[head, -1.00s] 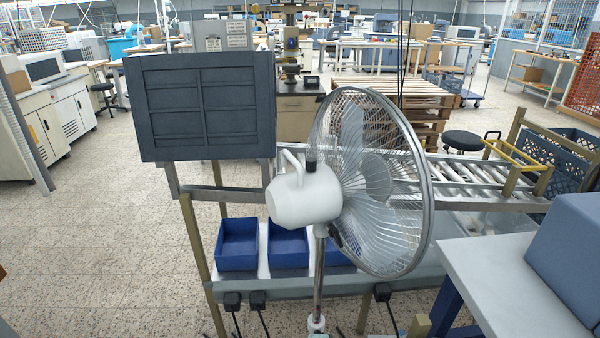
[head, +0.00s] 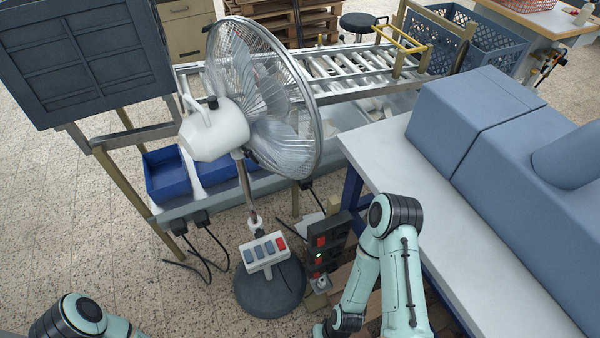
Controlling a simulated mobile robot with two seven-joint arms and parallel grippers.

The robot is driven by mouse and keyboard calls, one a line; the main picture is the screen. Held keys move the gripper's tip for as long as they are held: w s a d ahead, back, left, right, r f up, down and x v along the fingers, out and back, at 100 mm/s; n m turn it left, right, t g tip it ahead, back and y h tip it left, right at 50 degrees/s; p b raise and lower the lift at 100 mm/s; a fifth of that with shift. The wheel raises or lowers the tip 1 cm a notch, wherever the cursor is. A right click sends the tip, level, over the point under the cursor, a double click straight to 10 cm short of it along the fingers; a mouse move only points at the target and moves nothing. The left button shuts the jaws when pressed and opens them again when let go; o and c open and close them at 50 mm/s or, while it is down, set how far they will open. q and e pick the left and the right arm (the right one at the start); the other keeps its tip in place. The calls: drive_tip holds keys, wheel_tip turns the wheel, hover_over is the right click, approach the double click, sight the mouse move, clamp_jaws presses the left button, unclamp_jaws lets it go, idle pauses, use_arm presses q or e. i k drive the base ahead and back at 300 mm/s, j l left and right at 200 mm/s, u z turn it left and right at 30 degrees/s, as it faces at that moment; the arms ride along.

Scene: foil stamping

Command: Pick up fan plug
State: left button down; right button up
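The white standing fan (head: 212,130) has a wire-caged head, a metal pole and a dark round base (head: 270,288) on the floor. A small white piece (head: 320,284) sits low on a black socket unit (head: 322,245) with red switches and a green light, right of the base. It may be the fan plug, but it is too small to be sure. Black plugs with dark cords (head: 190,222) sit on the front edge of the bench. My two arms show at the bottom, left and right of the base. Both grippers are outside the picture.
A white control box (head: 262,250) with grey and red buttons is on the fan's pole. A light worktable (head: 390,150) with blue-grey machine housings stands at right. Blue bins (head: 167,178) sit on the bench behind the fan.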

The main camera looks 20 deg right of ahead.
sight(322, 283)
drive_tip(key=k+z, duration=0.3)
drive_tip(key=z, duration=0.15)
drive_tip(key=k+l+z, duration=0.1)
drive_tip(key=k+z, duration=0.2)
drive_tip(key=z, duration=0.15)
